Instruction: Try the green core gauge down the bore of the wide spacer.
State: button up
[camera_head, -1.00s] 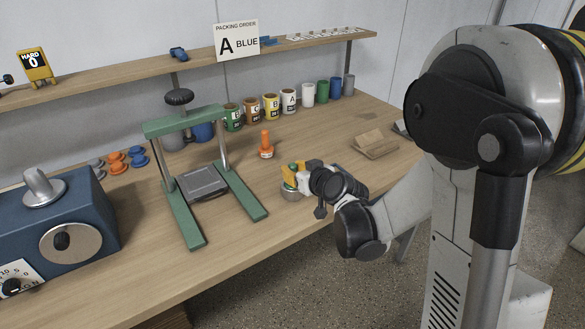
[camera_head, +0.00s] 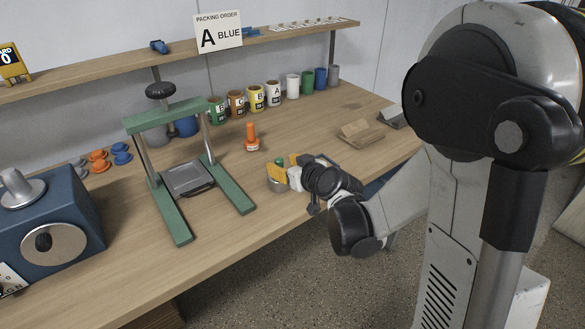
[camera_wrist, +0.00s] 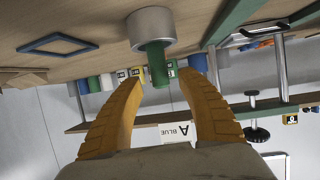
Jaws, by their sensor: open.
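The wide spacer is a short grey metal ring (camera_wrist: 150,30) standing on the bench; in the head view it is partly hidden (camera_head: 277,186). The green core gauge (camera_wrist: 157,64) stands upright with its lower end in the spacer's bore, and its green top shows in the head view (camera_head: 280,161). How deep it sits cannot be told. My gripper (camera_wrist: 160,82) is open, its yellow fingers on either side of the gauge, with visible gaps in the wrist view. In the head view my gripper (camera_head: 284,172) is low over the spacer.
A green press frame (camera_head: 172,208) stands left of the spacer, and an orange piece (camera_head: 252,141) behind it. Cardboard (camera_head: 362,132) lies to the right. Several cups line the back. A blue square outline (camera_wrist: 57,44) lies on the bench in the upside-down wrist view.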

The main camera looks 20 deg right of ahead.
jog(key=v, duration=0.9)
jog(key=shift+s+r, duration=0.2)
jog(key=shift+s, duration=0.1)
jog(key=s+a+m+g+h, duration=0.2)
jog(key=s+g, duration=0.4)
jog(key=s, duration=1.3)
jog(key=shift+r+h, duration=0.2)
jog(key=shift+h, duration=0.2)
jog(key=shift+a, duration=0.1)
